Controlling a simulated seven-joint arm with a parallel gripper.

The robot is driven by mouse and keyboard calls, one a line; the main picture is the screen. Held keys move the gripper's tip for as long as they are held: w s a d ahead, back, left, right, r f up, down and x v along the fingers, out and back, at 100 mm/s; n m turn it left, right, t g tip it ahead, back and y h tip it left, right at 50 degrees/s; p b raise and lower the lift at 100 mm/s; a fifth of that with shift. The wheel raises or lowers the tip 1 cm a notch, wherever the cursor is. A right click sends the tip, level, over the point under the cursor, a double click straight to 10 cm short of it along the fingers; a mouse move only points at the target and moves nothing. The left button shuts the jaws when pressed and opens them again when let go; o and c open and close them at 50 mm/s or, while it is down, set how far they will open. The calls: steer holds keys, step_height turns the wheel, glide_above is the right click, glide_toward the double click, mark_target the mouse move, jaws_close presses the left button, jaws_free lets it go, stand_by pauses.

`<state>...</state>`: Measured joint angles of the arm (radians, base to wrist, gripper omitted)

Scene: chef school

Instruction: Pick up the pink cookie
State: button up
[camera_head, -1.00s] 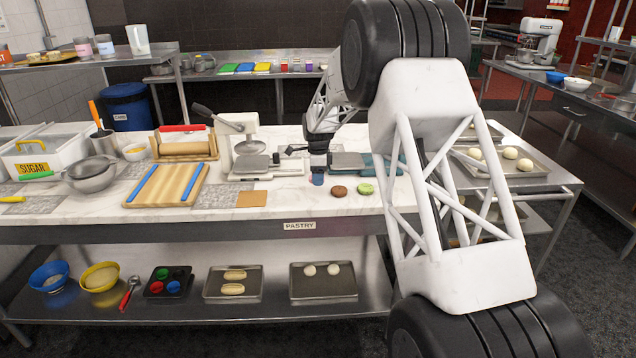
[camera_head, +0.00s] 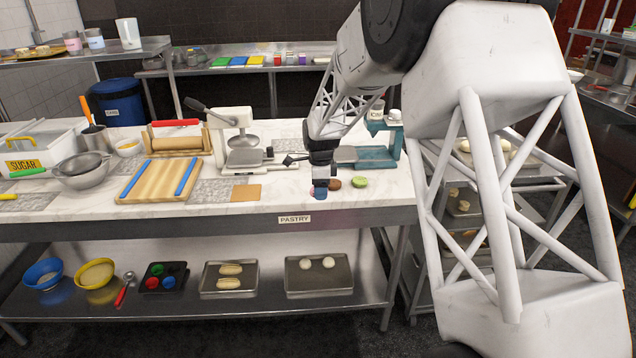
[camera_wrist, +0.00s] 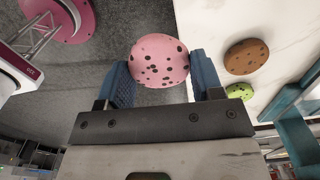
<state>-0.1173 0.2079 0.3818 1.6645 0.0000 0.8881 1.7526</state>
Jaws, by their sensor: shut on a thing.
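The pink cookie (camera_wrist: 160,55), round with dark chips, sits between the two blue fingers of my gripper (camera_wrist: 160,70) in the wrist view. The fingers are shut on its sides. In the head view my gripper (camera_head: 320,189) points down near the front edge of the pastry bench, and the pink cookie is too small or hidden to make out clearly. A brown cookie (camera_head: 333,183) and a green cookie (camera_head: 360,181) lie on the bench just right of my gripper. The brown cookie (camera_wrist: 247,57) and green cookie (camera_wrist: 240,91) also show in the wrist view.
The marble bench (camera_head: 285,200) has a teal scale (camera_head: 370,155) behind the cookies and a white press (camera_head: 240,145) to the left. A wooden board (camera_head: 160,180) lies further left. Trays and bowls stand on the lower shelf (camera_head: 180,310).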

steer(key=shift+s+d+r, duration=0.1)
steer(key=shift+s, duration=0.9)
steer(key=shift+w+d, duration=0.1)
steer(key=shift+w, duration=0.05)
